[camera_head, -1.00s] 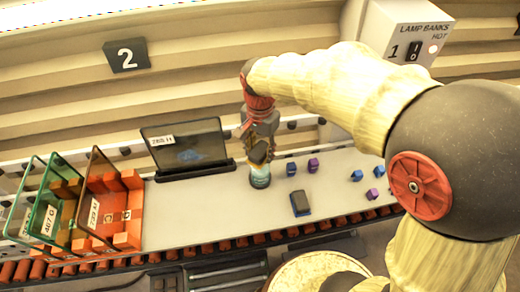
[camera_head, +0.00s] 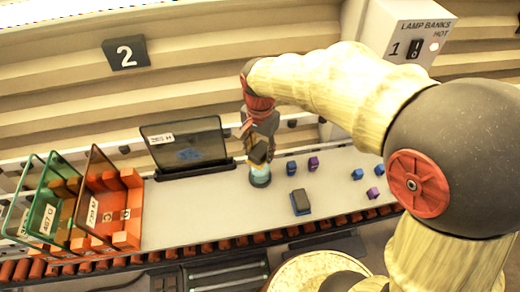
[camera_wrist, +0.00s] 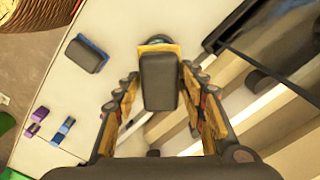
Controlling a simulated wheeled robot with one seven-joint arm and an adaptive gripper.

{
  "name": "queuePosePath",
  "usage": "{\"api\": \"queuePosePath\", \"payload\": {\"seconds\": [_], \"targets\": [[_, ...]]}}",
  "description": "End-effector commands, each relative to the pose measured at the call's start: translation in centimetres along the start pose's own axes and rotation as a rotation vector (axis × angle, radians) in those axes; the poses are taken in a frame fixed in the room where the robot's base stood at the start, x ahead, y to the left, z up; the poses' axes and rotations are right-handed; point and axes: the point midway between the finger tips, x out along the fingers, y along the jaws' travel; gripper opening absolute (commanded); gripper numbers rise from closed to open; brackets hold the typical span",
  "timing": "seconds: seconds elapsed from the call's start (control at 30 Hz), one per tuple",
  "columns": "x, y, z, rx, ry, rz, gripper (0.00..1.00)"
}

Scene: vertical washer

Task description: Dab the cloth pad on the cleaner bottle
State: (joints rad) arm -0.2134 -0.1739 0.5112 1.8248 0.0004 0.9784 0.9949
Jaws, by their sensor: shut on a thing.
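My gripper (camera_head: 258,140) is over the conveyor and points down. It is shut on the cloth pad (camera_wrist: 159,80), a dark grey block with a yellow side, held between the fingers. The cleaner bottle (camera_head: 260,178), a small blue-teal round bottle with a dark base, stands upright on the belt directly below the pad. Its top is hidden by the pad in the head view. The pad is at or very near the bottle's top; contact cannot be told.
A dark block with a blue edge (camera_head: 300,202) lies right of the bottle. Small blue and purple blocks (camera_head: 313,163) sit farther right. A dark screen (camera_head: 185,146) stands behind left. Orange and green bins (camera_head: 112,215) stand at the left. The belt between bins and bottle is clear.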

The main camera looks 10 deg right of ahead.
Motion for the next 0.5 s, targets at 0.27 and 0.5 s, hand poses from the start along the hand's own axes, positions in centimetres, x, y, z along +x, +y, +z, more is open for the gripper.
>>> {"api": "queuePosePath", "payload": {"seconds": [0.27, 0.5], "targets": [[0.34, 0.00, 0.00, 0.000, 0.000, 0.000, 0.21], [0.61, 0.01, 0.00, 0.000, 0.000, 0.000, 0.21]]}}
